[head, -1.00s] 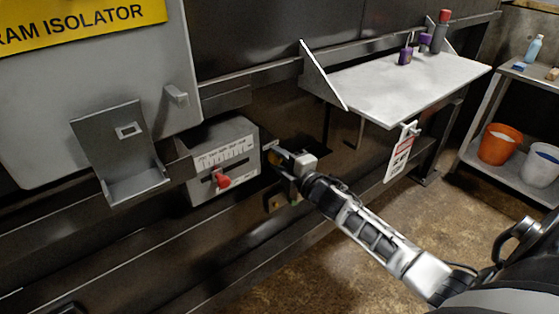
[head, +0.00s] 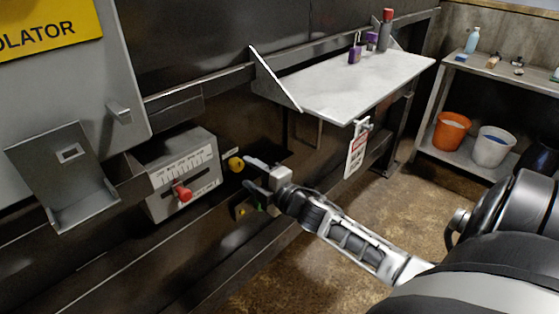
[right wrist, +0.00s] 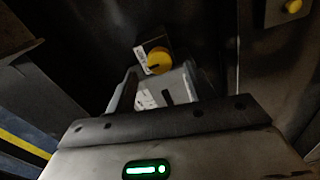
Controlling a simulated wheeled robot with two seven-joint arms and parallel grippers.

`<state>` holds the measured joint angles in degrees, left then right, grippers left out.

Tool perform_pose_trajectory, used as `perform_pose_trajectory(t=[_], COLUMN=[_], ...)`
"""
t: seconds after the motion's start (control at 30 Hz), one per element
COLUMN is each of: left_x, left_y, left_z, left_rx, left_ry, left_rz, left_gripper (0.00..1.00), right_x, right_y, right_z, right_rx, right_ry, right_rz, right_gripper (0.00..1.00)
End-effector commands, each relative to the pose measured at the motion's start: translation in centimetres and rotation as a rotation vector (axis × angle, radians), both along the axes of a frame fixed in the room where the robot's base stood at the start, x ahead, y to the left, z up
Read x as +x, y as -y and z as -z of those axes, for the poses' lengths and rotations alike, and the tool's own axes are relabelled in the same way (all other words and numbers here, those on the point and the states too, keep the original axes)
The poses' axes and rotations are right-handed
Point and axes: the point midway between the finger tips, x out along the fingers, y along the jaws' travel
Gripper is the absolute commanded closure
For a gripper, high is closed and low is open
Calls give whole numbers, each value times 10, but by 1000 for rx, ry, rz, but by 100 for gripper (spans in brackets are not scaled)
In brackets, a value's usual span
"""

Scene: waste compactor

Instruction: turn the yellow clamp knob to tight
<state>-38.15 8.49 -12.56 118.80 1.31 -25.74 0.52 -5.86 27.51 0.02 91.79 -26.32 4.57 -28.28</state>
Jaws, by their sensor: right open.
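A round yellow knob (head: 235,164) sticks out from the dark machine side, just right of the grey scale box. My right gripper (head: 247,174) is open, with its fingers to the right of this knob and pointing towards it. In the right wrist view, a yellow knob (right wrist: 158,61) on a dark plate shows just beyond the fingers (right wrist: 157,90), which hold nothing. A second yellow part (head: 240,211) sits lower on the machine, partly behind my gripper. I cannot tell for sure which of the two the wrist view shows. My left gripper is not in view.
The grey scale box (head: 155,160) with a red pointer knob (head: 182,193) stands left of the gripper. A rail runs below. Orange (head: 451,132) and white buckets stand far right.

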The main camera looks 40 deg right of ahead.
Motion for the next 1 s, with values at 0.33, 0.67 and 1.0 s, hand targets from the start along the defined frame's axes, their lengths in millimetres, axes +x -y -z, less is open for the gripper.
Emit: perform_pose_trajectory(t=[0.33, 0.67, 1.0], left_x=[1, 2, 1], left_y=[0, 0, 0], left_z=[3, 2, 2], left_rx=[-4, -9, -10], left_ry=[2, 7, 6], left_rz=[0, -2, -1], left_gripper=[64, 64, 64], right_x=[-83, -115, -116], right_y=[6, 9, 9], right_z=[0, -3, -3], right_rx=[0, -2, -2], right_ry=[-5, -1, -1], right_rz=[0, 0, 0], right_gripper=[46, 46, 46])
